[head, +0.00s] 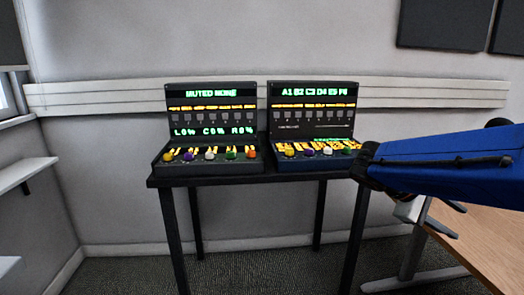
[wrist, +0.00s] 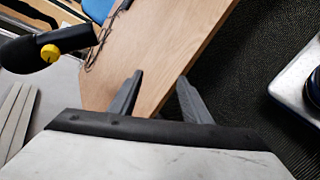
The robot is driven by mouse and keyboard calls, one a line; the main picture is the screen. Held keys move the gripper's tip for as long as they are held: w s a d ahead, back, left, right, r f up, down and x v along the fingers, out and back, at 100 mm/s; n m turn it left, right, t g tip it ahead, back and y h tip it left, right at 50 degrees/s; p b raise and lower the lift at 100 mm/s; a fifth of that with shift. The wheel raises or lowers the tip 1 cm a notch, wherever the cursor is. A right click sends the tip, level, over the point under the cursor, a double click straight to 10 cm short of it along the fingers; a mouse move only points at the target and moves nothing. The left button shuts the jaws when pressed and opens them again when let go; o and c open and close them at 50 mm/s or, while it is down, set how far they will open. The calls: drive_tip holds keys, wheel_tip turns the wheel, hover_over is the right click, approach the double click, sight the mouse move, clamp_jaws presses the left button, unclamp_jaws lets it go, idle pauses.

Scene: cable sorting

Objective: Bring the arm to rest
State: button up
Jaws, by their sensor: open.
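My arm reaches in from the right of the head view, with a blue link in front of the right end of the black table. My gripper (head: 432,212) hangs below the black joint at the end of that link, partly hidden by it. In the wrist view my gripper (wrist: 160,78) has its two grey fingers apart with nothing between them. Beyond the fingers lie the wooden desk (wrist: 165,45) and the dark carpet. I see no contact between the fingers and anything.
Two dark consoles, left (head: 211,118) and right (head: 313,115), stand on the black table (head: 205,181) with lit displays and coloured knobs. The wooden desk also shows at the lower right in the head view (head: 480,235). A dark cable (wrist: 97,45) lies on it. Carpet (head: 250,265) is clear below.

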drive_tip(key=s+a+f+m+t+y, duration=0.2)
drive_tip(key=s+a+f+y, duration=0.3)
drive_tip(key=a, duration=0.4)
drive_tip(key=s+a+f+m+t+y, duration=0.3)
drive_tip(key=s+a+f+t+y, duration=0.1)
drive_tip(key=s+a+f+y, duration=0.2)
drive_tip(key=a+f, duration=0.1)
drive_tip(key=a, duration=0.1)
drive_tip(key=shift+s+a+y, duration=0.15)
drive_tip(key=shift+a+y, duration=0.25)
